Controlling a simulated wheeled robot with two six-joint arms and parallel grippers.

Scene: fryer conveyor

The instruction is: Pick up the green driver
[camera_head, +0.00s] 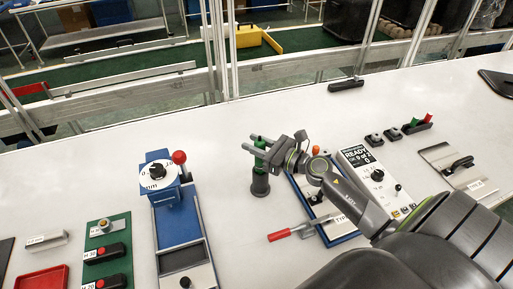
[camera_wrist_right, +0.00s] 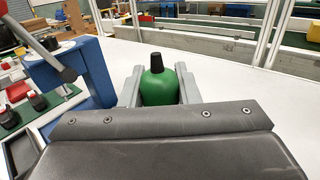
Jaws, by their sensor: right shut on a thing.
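The green driver (camera_head: 260,152) stands upright at a dark grey cylindrical holder (camera_head: 260,184) on the white table, in the middle of the head view. My right gripper (camera_head: 251,143) reaches it from the right, with its two fingers on either side of the green part. In the right wrist view, the green driver (camera_wrist_right: 158,90) shows between the fingers, with a black end on top. The right gripper is shut on it. Whether the driver's lower end is still inside the holder is hard to tell. My left gripper is in neither view.
A blue fixture with a dial (camera_head: 158,172) and red-knobbed lever stands to the left. A READY panel (camera_head: 377,175) is to the right.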

